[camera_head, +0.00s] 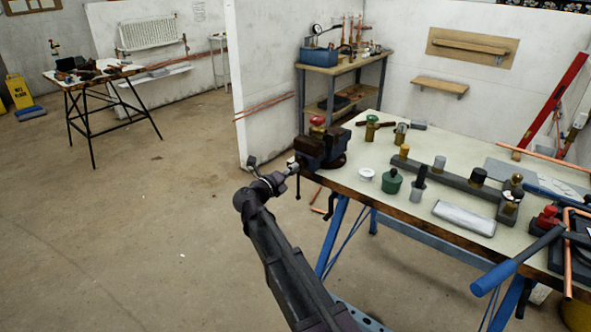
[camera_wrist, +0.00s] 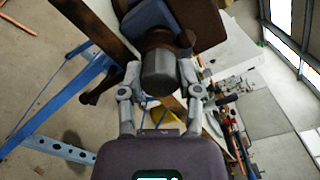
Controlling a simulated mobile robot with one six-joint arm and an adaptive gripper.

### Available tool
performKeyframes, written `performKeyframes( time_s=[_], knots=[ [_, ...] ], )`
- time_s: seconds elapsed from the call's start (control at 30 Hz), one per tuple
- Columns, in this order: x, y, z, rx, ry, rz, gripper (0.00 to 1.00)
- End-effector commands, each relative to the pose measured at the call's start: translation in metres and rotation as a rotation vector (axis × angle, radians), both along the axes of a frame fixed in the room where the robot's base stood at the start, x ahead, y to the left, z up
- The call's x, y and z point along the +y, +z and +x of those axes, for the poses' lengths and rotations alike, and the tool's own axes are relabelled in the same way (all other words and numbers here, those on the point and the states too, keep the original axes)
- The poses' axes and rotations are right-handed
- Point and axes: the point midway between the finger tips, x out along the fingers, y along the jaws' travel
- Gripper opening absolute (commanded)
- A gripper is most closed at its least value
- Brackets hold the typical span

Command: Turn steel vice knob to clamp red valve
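The vice (camera_head: 322,150) is dark blue and brown and is fixed at the near left corner of the workbench. The red valve (camera_head: 317,121) stands at the top of the vice, at its jaws. In the wrist view, the steel vice knob (camera_wrist: 158,76) is a grey cylinder on the front of the vice. My gripper (camera_head: 273,165) is just left of the vice, with its fingers spread. In the wrist view, my gripper (camera_wrist: 160,80) has one finger on each side of the knob; I cannot tell whether they touch it. The valve cannot be made out there.
The workbench (camera_head: 385,193) has blue legs. A blue-handled tool (camera_head: 510,262) overhangs the front edge.

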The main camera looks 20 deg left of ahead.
Motion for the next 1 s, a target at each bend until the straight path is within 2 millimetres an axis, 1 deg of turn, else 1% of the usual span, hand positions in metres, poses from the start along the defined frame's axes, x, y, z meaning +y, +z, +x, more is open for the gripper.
performKeyframes(
  time_s=[0.23, 0.37, 1.0],
  knots=[
    [-0.0001, 0.0001, 0.0004, -0.005, -0.001, 0.009, 0.00],
    [-0.0001, 0.0002, 0.0005, -0.025, -0.001, 0.057, 0.00],
    [0.0000, 0.0002, 0.0004, -0.213, -0.001, 0.511, 0.00]
  ],
)
